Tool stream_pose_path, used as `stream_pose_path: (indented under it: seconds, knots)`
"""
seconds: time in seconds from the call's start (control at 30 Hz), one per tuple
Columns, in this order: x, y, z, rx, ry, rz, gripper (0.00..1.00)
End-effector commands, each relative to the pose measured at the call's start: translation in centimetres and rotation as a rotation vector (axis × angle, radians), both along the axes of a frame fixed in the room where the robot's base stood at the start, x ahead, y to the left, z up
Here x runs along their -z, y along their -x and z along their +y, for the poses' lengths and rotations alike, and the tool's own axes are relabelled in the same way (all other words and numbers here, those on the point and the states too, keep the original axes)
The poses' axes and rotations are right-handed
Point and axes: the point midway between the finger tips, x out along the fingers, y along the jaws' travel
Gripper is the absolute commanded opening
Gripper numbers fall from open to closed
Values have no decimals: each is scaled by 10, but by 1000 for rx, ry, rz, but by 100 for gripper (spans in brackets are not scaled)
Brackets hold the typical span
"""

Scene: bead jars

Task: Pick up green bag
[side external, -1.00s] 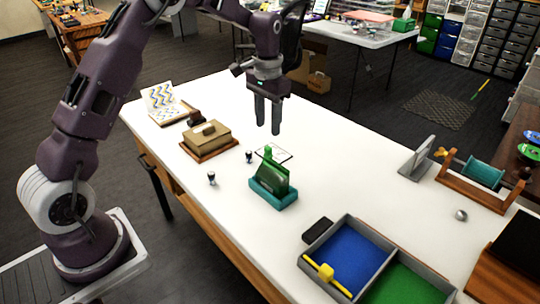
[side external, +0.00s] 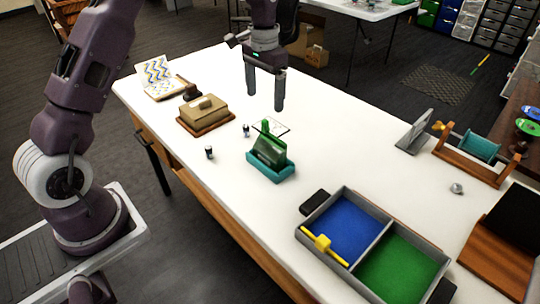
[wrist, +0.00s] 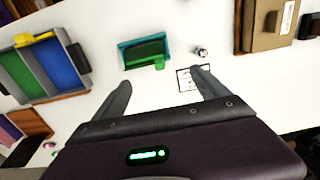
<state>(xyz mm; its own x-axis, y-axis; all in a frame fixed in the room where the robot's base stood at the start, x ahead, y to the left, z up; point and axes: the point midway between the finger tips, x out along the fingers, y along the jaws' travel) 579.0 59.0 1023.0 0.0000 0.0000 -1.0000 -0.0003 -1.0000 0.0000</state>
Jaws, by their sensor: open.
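The green bag (side external: 269,150) stands upright in a small teal holder (side external: 284,172) on the white table. In the wrist view the bag (wrist: 146,52) shows from above, inside the teal holder (wrist: 123,55), beyond my fingertips. My gripper (side external: 265,100) is open and empty, above the table and clear of the bag. In the wrist view its two fingers (wrist: 162,77) are wide apart with bare table between them.
A divided tray (side external: 385,228) with blue and green compartments and a yellow-handled tool stands to the right. A lidded tan box (side external: 206,112) and small dark-topped items (side external: 209,153) are left of the bag. A white card (side external: 273,128) lies behind it.

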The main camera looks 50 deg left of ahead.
Motion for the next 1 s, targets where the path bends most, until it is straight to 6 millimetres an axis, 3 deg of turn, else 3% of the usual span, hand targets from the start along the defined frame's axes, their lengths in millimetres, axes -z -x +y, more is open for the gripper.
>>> stream_pose_path:
  seconds: [0.3,0.37,0.53,0.63,0.73,0.87,1.0]
  knots:
    - [5,-3,2,-3,-7,-14,100]
    - [20,-12,8,-9,-28,-62,100]
    - [89,-58,33,-21,-124,-385,100]
    - [110,-77,33,-12,-138,-620,100]
    - [111,-85,22,-7,-112,-839,100]
    - [97,-81,3,-14,-49,-1062,100]
    - [89,-56,-22,-48,49,-1227,100]
